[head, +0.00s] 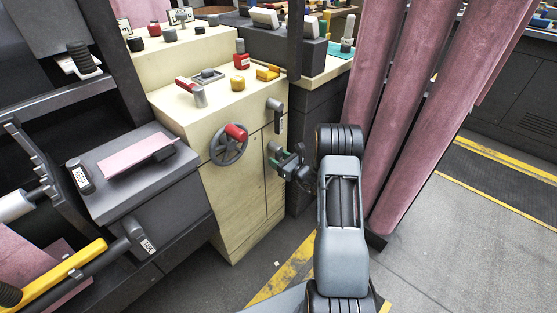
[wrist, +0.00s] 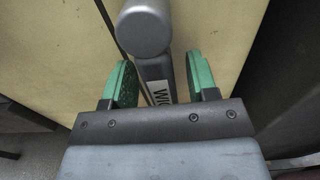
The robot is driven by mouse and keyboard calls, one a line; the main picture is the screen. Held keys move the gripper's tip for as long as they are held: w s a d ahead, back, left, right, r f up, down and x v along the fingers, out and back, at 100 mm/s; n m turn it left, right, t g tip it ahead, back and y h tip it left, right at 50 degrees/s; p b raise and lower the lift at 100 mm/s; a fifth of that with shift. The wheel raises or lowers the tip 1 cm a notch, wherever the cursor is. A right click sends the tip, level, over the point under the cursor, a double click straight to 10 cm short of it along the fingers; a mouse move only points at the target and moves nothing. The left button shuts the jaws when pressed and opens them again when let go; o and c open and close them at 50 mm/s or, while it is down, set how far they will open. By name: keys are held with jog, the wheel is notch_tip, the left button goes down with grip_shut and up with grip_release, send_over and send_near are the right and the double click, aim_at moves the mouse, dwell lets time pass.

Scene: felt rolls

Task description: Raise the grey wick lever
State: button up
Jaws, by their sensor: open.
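The grey wick lever (head: 274,104) is on the upper right of the cream cabinet's front, with a label plate under its rounded end. It also shows in the wrist view (wrist: 146,32), its thick round end toward the camera. My gripper (head: 284,157) is open in front of the cabinet, below the lever's end in the head view. In the wrist view its green fingers (wrist: 162,82) stand either side of the shaft and label, with gaps showing. I cannot tell how deep they reach.
A handwheel with a red knob (head: 236,132) is left of the lever on the cream cabinet (head: 238,195). A red-ended lever (head: 194,92) and yellow parts (head: 267,73) are on top. Tall pink felt rolls (head: 400,130) stand close on the right of my arm.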

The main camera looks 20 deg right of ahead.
grip_shut()
dwell(0.3)
jog(key=shift+f, duration=0.1)
